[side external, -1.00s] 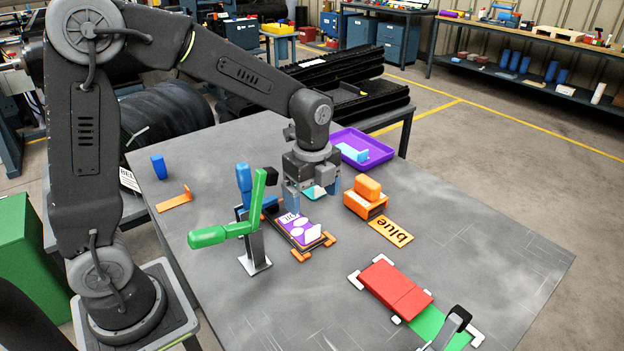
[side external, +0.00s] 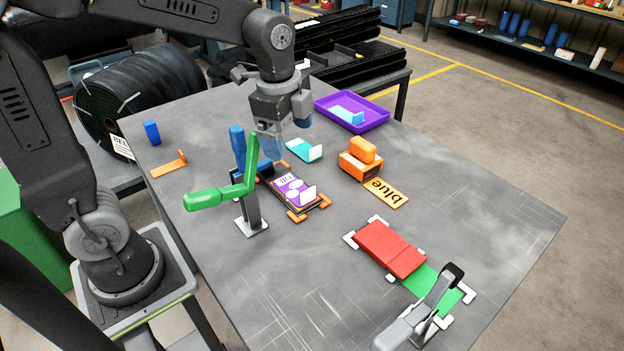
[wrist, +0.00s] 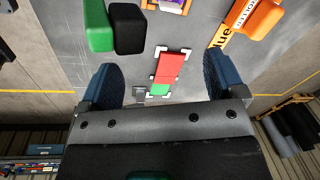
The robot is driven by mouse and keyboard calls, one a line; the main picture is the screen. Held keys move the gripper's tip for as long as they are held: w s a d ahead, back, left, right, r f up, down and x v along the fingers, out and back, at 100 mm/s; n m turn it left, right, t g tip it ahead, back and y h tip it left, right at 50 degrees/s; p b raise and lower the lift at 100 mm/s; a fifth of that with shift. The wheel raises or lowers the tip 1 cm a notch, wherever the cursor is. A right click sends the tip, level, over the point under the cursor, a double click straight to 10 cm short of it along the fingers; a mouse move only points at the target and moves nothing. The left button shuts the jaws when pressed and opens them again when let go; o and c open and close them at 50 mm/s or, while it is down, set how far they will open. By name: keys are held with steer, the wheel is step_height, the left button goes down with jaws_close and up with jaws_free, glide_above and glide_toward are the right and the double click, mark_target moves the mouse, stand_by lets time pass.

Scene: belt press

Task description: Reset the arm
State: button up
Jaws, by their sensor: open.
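My gripper (side external: 284,132) hangs above the table behind the green-handled lever clamp (side external: 222,192). Its two blue fingers are apart with nothing between them; they also show spread in the wrist view (wrist: 160,82). A teal piece with a white upright tab (side external: 303,151) lies on the table to the right of the fingers, apart from them. A purple piece with white marks (side external: 288,184) lies in an orange-cornered fixture (side external: 296,216) beside the lever clamp. A red slab (side external: 378,242) and a green strip (side external: 424,283) lie between white corner brackets.
An orange block (side external: 361,163) stands behind an orange "blue" label (side external: 386,192). A purple tray (side external: 379,118) holds a light blue piece. A grey clamp (side external: 430,308) stands at the green strip. A blue block (side external: 152,132) and an orange bracket (side external: 169,166) are at left. The right side is clear.

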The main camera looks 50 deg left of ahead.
steer(key=s+r+n+t, duration=0.2)
steer(key=s+n+t, duration=0.2)
steer(key=s+n, duration=0.8)
steer(key=shift+s+d+r+n, duration=0.2)
steer(key=shift+s+r+n, duration=0.15)
steer(key=shift+n, duration=0.35)
